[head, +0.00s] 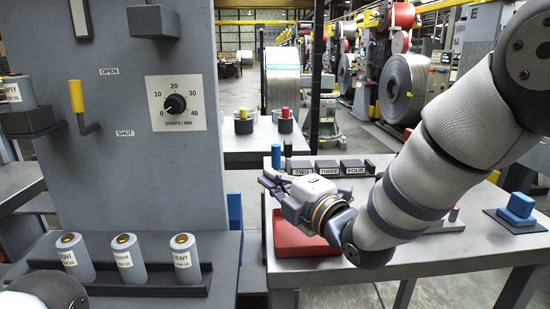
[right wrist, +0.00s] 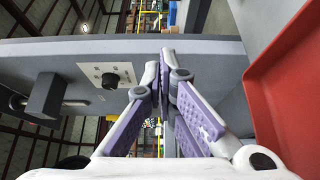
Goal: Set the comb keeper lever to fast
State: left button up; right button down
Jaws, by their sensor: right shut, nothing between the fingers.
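My right gripper (head: 270,184) reaches in from the right over the red tray (head: 296,244). Its purple-padded fingers meet in the right wrist view (right wrist: 168,72), shut and empty. A lever with a yellow grip (head: 77,97) stands on the grey panel (head: 110,45) at the left, between the labels OPEN and SHUT, grip up. My gripper is well to its right and apart from it. I cannot make out a lever or label marked fast or comb keeper. My left gripper is not in view.
A drip dial (head: 175,104) is on the panel; it also shows in the right wrist view (right wrist: 109,80). Labelled canisters (head: 128,258) stand on the ledge below. Blocks marked TWO, THREE and FOUR (head: 328,168) stand behind my gripper. A blue block (head: 520,206) is at the right.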

aim_at(276, 167)
jog(key=shift+s+a, duration=0.2)
jog(key=shift+w+a, duration=0.2)
jog(key=shift+w, duration=0.25)
jog(key=w, duration=0.5)
jog(key=w+a+b, duration=0.1)
jog(key=w, duration=0.2)
jog(key=shift+w+r, duration=0.1)
jog(key=shift+w, duration=0.2)
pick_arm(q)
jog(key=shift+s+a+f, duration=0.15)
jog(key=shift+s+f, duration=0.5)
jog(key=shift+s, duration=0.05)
pick_arm(e)
jog(key=shift+d, duration=0.2)
